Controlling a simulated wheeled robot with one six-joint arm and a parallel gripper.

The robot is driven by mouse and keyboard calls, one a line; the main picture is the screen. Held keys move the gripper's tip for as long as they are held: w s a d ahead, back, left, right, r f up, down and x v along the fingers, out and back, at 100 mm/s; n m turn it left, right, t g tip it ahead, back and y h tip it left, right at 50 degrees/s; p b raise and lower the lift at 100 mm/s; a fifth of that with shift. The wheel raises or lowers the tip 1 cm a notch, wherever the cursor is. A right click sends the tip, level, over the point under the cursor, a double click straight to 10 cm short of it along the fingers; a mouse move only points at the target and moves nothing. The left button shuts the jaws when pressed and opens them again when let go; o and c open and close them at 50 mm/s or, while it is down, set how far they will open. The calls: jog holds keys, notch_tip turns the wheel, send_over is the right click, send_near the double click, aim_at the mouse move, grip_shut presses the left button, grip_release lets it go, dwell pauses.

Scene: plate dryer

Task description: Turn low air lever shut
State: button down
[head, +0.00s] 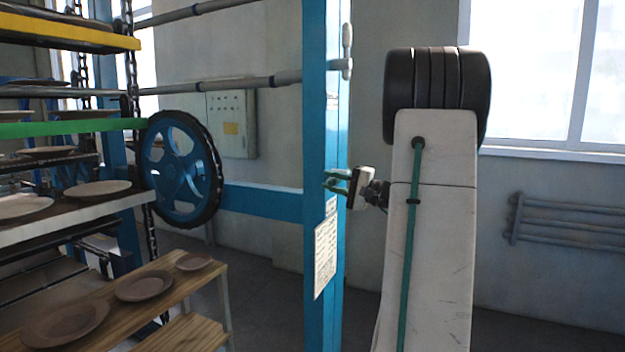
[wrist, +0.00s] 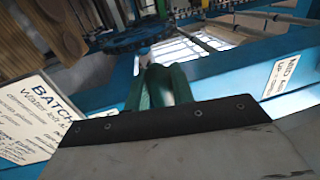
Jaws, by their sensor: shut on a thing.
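My gripper (head: 337,181) reaches to the blue upright post (head: 322,120) in the head view. In the wrist view its green fingers (wrist: 161,88) are closed around a small pale grey piece (wrist: 153,72), which I take to be the low air lever. Most of it is hidden between the fingers, so its angle is hard to read. In the head view the lever is hidden behind the fingers.
Another lever (head: 347,42) sits higher on the post at a pipe. A printed sheet (head: 325,258) hangs below my gripper. A blue wheel (head: 181,168), plate racks and a wooden shelf (head: 165,285) stand to the left. A window (head: 550,70) is at right.

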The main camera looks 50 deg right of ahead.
jog(key=shift+f, duration=0.15)
dwell(0.3)
jog(key=c, duration=1.2)
grip_release()
jog(key=v, duration=0.8)
